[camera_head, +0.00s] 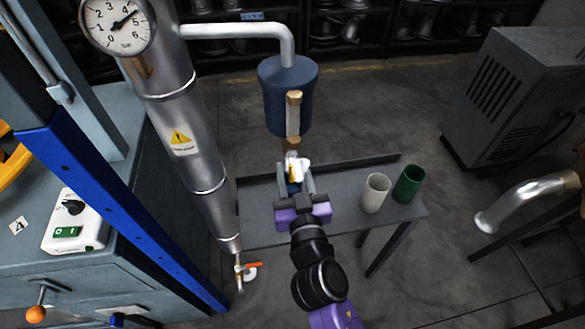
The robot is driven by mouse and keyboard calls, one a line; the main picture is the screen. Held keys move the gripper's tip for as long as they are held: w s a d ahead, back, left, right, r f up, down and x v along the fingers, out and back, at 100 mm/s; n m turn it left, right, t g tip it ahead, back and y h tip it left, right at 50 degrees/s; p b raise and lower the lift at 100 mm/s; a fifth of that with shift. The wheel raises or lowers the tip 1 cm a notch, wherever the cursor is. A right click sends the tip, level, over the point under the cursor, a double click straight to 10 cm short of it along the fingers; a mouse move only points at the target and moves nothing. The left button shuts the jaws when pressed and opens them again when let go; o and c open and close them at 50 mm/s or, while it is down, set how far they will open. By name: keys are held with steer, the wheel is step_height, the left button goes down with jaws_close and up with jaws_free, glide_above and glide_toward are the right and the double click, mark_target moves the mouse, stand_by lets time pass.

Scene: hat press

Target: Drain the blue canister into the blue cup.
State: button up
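The blue canister (274,108) hangs from a silver pipe above the far side of a grey table. A brass-coloured fitting (293,115) runs down its front, and a brown part shows below it. My gripper (295,172) reaches away from me over the table, just below the canister. Its grey fingers stand apart around or beside a small white part with blue and yellow patches. I cannot tell whether they grip it. No blue cup can be made out clearly; my gripper hides part of the area under the canister.
A whitish cup (375,193) and a green cup (408,184) stand on the grey table (345,215), right of my gripper. A thick silver pipe (185,125) with a gauge and an orange-handled tap (248,267) stands left. A blue post and cabinet are further left.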

steer(key=shift+w, duration=0.1)
jaws_close()
stand_by(1.4)
